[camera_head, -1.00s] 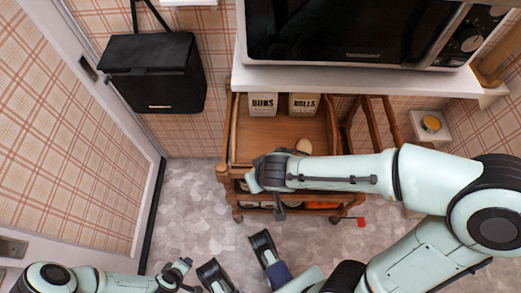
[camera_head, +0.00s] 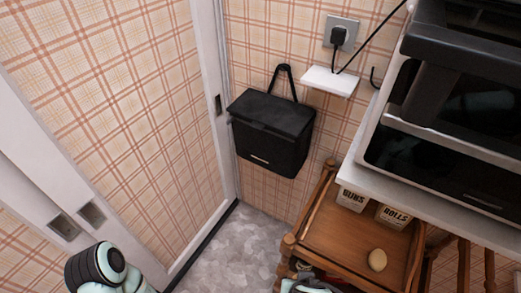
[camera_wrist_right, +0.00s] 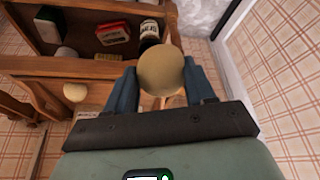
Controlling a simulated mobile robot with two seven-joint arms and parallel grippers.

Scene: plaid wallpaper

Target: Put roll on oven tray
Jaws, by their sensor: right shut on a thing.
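A round tan roll (camera_wrist_right: 161,68) is held between the two blue fingers of my right gripper (camera_wrist_right: 162,82) in the right wrist view. Another pale roll (camera_head: 377,260) lies on the wooden trolley's top tray in the head view, and it also shows in the wrist view (camera_wrist_right: 75,92). The dark oven (camera_head: 430,170) stands on a white shelf at the right of the head view, partly cut off by the frame. I cannot make out an oven tray. My left gripper is out of view; only part of that arm shows at bottom left.
The wooden trolley (camera_head: 330,235) carries boxes labelled BUNS (camera_head: 352,198) and ROLLS (camera_head: 393,215). The white shelf (camera_head: 365,180) juts out above it. A black bag (camera_head: 272,135) hangs on the plaid wall. Grey floor (camera_head: 235,245) is clear left of the trolley.

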